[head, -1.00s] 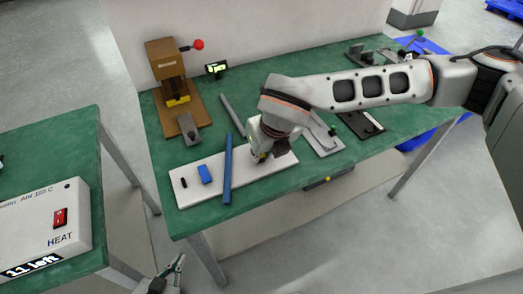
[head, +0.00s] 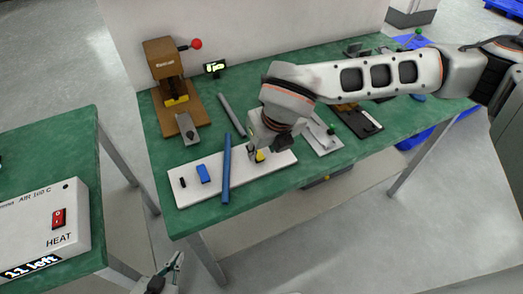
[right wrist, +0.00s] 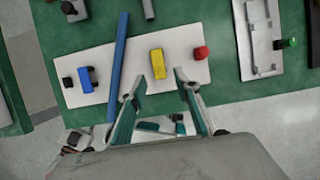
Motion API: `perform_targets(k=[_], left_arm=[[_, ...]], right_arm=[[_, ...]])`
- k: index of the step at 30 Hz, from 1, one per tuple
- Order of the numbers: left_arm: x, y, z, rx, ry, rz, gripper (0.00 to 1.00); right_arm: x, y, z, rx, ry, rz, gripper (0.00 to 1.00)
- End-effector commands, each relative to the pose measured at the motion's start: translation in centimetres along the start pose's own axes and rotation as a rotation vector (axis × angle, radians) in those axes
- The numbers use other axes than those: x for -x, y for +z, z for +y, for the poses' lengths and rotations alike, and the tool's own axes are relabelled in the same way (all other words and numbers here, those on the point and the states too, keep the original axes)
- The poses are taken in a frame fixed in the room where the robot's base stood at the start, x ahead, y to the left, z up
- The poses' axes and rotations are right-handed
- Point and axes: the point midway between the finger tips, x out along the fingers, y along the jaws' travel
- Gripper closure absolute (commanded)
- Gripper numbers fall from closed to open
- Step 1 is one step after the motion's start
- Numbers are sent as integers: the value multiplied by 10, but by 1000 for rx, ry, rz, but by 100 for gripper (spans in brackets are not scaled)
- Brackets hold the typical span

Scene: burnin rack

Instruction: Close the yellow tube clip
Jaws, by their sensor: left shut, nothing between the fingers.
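The yellow clip (right wrist: 157,70) stands on the white board (right wrist: 140,88), between a blue tube (right wrist: 117,65) and a red knob (right wrist: 201,53). In the head view the yellow clip (head: 260,155) shows partly, under my right gripper (head: 256,152). In the right wrist view my right gripper (right wrist: 158,90) has its fingers spread, one on each side of the clip's near end in the picture. Nothing is gripped, and the height of the fingertips over the clip is unclear. My left gripper (head: 172,272) is shut and empty at the bottom edge, away from the board.
A blue block (head: 203,173) and a small black block (head: 183,182) stand left of the tube. A brown press (head: 166,65) with a red-knobbed lever stands at the back left. Grey fixtures (head: 322,135) lie to the right. A grey rod (head: 232,114) lies behind the board.

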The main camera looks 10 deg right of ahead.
Motion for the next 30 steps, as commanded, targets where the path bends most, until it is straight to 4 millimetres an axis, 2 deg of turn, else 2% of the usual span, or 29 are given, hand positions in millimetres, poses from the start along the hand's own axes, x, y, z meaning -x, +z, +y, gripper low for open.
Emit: perform_targets(k=[1, 6, 12, 18, 30], left_arm=[[0, 0, 0, 1, 0, 0, 100], [0, 0, 1, 1, 1, -1, 100], [0, 0, 1, 1, 1, -1, 100], [0, 0, 1, 2, 1, -1, 100], [0, 0, 1, 2, 2, -1, 100]], right_arm=[[12, 2, 0, 2, 2, -5, 68], [47, 1, 0, 2, 0, -5, 68], [79, 1, 0, 2, 0, -3, 68], [91, 1, 0, 1, 0, -2, 68], [92, 0, 0, 0, 0, -1, 68]])
